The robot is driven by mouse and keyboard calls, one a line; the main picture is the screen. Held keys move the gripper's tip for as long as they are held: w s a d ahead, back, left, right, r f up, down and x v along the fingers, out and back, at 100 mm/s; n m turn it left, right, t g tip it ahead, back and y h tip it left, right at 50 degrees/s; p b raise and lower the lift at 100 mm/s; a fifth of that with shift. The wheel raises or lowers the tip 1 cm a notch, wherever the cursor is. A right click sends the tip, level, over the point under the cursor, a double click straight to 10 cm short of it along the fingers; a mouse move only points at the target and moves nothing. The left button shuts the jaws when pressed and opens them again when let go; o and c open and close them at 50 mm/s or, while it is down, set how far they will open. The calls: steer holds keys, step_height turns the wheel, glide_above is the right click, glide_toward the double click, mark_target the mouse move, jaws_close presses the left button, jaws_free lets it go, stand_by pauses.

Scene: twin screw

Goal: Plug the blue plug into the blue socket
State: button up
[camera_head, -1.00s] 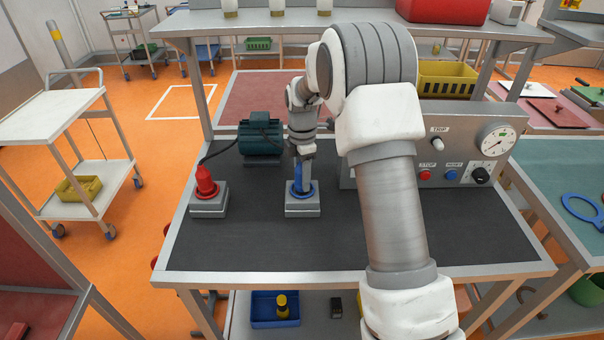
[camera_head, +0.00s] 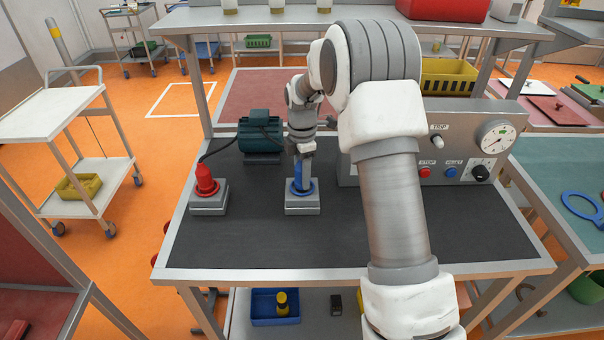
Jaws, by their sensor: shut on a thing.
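The blue socket (camera_head: 302,193) is a blue ring on a light grey box on the dark bench mat. The blue plug (camera_head: 298,174) stands upright over it, its lower end within or right at the ring; I cannot tell how deep it sits. My gripper (camera_head: 299,158) is above the socket, pointing down and shut on the blue plug. The fingers are small and partly hidden by the plug and wrist. A red plug (camera_head: 206,180) stands in a red socket on a similar grey box (camera_head: 209,205) to the left.
A dark green motor (camera_head: 261,134) stands behind and left of my gripper, with a dark cable towards the red plug. A grey control panel (camera_head: 455,150) with knobs and a gauge stands right. The front of the bench mat (camera_head: 270,240) is clear.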

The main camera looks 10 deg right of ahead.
steer(key=shift+f+b, duration=0.3)
steer(key=shift+f, duration=0.2)
steer(key=o, duration=1.3)
steer(key=shift+o, duration=0.2)
